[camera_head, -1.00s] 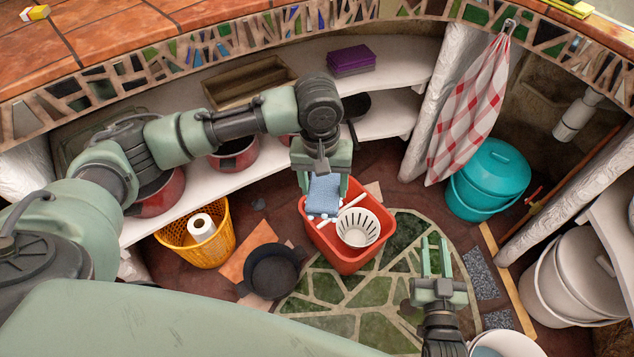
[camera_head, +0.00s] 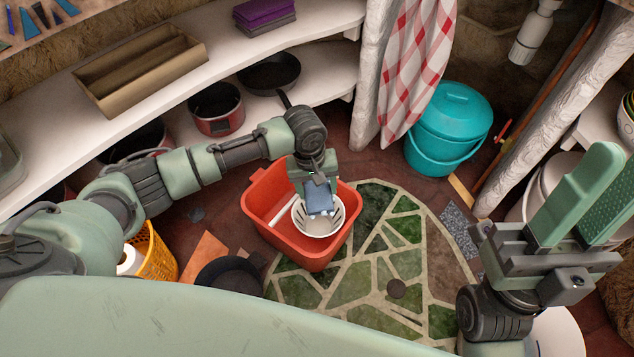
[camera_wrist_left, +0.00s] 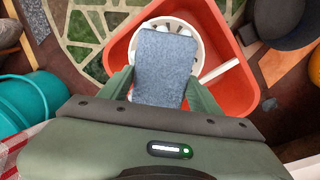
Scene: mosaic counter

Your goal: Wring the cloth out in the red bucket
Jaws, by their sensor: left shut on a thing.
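My left gripper (camera_head: 318,182) is shut on the blue cloth (camera_head: 320,200), which hangs down over the mouth of the white slotted basket (camera_head: 318,231). I cannot tell how far the cloth reaches into it. The basket sits in the red bucket (camera_head: 262,205), toward its right side. In the left wrist view the flat cloth (camera_wrist_left: 163,70) lies between my fingers and covers much of the basket (camera_wrist_left: 198,45); the red bucket (camera_wrist_left: 232,88) surrounds it. My right gripper (camera_head: 592,200) is raised at the right, fingers apart and empty.
A teal lidded bucket (camera_head: 450,125) stands behind right, beside a hanging checked towel (camera_head: 418,65). A yellow basket (camera_head: 158,255) and a dark pot (camera_head: 228,275) stand left of the red bucket. Shelves (camera_head: 205,60) curve behind.

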